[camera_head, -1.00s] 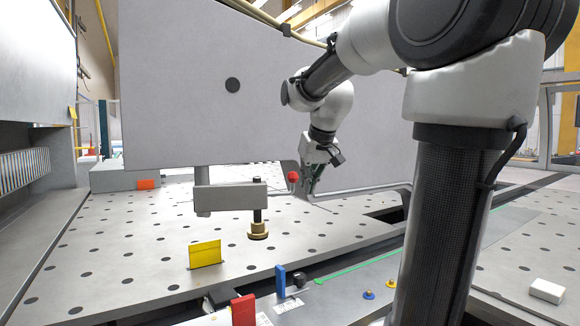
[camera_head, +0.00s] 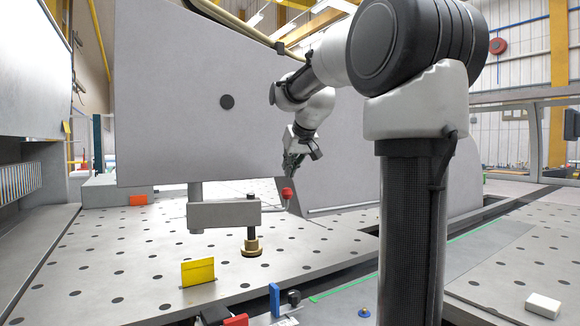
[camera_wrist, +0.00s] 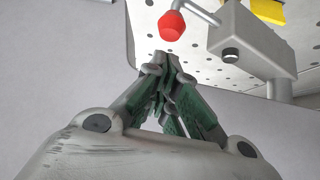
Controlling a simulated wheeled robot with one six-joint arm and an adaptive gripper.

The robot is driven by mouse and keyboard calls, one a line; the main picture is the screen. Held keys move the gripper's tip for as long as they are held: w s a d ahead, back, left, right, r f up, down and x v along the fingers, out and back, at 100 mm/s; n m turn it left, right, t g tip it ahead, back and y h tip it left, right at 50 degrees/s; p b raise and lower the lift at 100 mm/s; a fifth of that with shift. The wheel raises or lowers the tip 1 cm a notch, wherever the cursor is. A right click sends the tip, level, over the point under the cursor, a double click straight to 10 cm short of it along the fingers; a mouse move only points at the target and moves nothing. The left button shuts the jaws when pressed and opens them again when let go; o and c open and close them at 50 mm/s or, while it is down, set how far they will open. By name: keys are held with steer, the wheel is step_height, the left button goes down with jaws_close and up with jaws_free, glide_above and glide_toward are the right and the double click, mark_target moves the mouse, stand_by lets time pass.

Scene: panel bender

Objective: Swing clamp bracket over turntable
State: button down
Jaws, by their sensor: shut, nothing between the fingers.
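The clamp bracket (camera_head: 212,215) is a grey block on a round post, in front of a large grey panel. It also shows in the wrist view (camera_wrist: 250,40). A black spindle with a brass-coloured round foot (camera_head: 252,247) stands at its right end, over the perforated table. I cannot tell whether this foot is the turntable. A red knob (camera_head: 287,195) is right of the bracket; in the wrist view the red knob (camera_wrist: 171,25) sits on a bent grey rod running toward the bracket. My gripper (camera_head: 291,172) is shut and empty, just above the knob, apparently not gripping it.
The large grey panel (camera_head: 160,110) fills the space behind the bracket. A yellow block (camera_head: 198,272) stands on the perforated table (camera_head: 110,270) in front. Blue (camera_head: 274,300) and red (camera_head: 236,320) blocks are at the front edge. A white block (camera_head: 543,305) lies at right.

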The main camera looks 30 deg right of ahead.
steer(key=x, duration=0.6)
steer(key=shift+w+f, duration=0.25)
steer(key=shift+s, duration=0.1)
